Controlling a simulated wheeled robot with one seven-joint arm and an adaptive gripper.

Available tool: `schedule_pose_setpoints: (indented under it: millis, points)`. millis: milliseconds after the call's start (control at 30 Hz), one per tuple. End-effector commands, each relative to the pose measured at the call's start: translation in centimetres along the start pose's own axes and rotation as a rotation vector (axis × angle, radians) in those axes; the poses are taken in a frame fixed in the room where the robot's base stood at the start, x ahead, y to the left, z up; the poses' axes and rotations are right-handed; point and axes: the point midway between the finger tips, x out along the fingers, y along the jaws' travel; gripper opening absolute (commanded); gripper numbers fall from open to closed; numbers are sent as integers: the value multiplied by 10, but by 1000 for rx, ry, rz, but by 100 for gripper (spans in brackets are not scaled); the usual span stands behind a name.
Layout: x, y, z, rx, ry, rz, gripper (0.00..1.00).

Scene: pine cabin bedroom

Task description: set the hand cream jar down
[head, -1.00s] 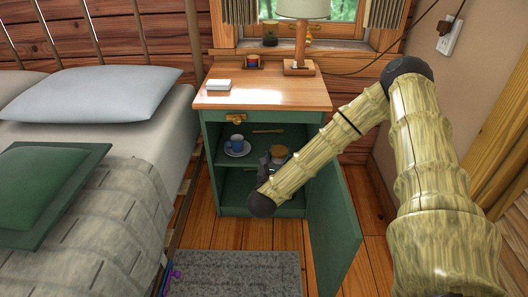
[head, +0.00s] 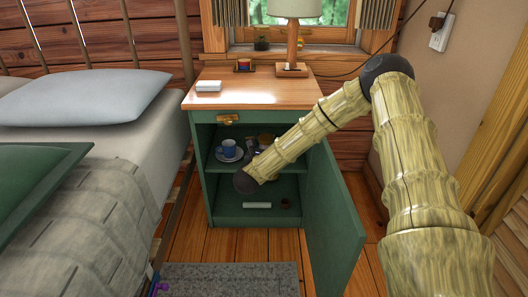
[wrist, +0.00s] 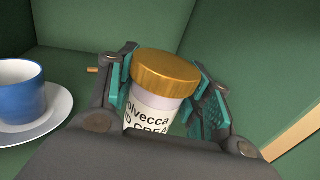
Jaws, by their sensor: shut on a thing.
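The hand cream jar (wrist: 160,95), white with a gold lid and black lettering, stands roughly upright between the teal-padded fingers of my gripper (wrist: 170,100), which is shut on it. In the head view my gripper (head: 260,148) is inside the upper compartment of the green nightstand (head: 199,190), mostly hidden by my arm. The jar's gold lid (head: 265,138) shows only in part there. The jar's base is hidden, so I cannot tell whether it touches the shelf (wrist: 30,155).
A blue cup (head: 228,146) on a saucer (head: 230,157) stands left of my gripper on the same shelf. The cabinet door (head: 335,215) is open at right. A white roll (head: 257,205) lies in the lower compartment.

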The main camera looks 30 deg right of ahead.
Motion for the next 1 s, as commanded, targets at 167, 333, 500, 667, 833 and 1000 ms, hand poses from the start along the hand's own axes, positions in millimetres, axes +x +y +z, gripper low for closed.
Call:
schedule_pose_setpoints:
  millis: [167,333,500,667,833,1000]
  points:
    - [18,10,-2,1,-2,1,14]
    - [24,14,-2,1,-2,0,14]
    - [28,17,-18,-1,0,1,14]
    - [28,17,-35,-1,-1,1,14]
    - [28,17,-37,1,-1,1,14]
    - [28,16,-37,1,-1,1,14]
